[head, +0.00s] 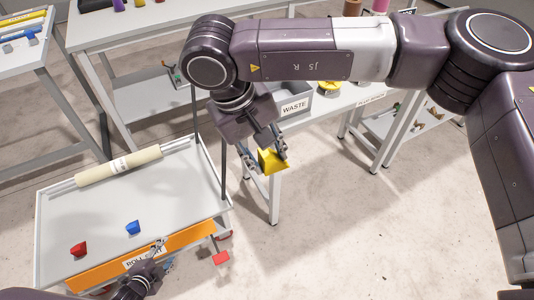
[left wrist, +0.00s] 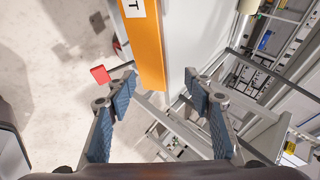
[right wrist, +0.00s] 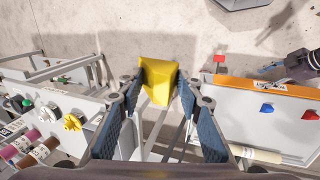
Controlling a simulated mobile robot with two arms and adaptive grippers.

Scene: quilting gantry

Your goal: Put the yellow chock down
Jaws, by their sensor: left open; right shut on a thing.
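The yellow chock (head: 273,161) is held between the fingers of my right gripper (head: 266,156), in the air to the right of the roll cart. In the right wrist view the yellow chock (right wrist: 158,80) sits between the fingertips of my right gripper (right wrist: 158,88), with bare floor beyond it. My left gripper (head: 158,246) is low at the front edge of the cart, partly cut off from clear view by its small size. In the left wrist view my left gripper (left wrist: 160,85) is open and empty, with the orange front strip of the cart (left wrist: 148,45) between its fingers.
The cart top (head: 100,215) holds a red chock (head: 79,249), a blue chock (head: 133,227) and a cream roll (head: 118,165). A red pedal-like piece (head: 221,258) sticks out at its front. A grey WASTE bin (head: 292,99) stands on a table behind. Open floor lies to the right.

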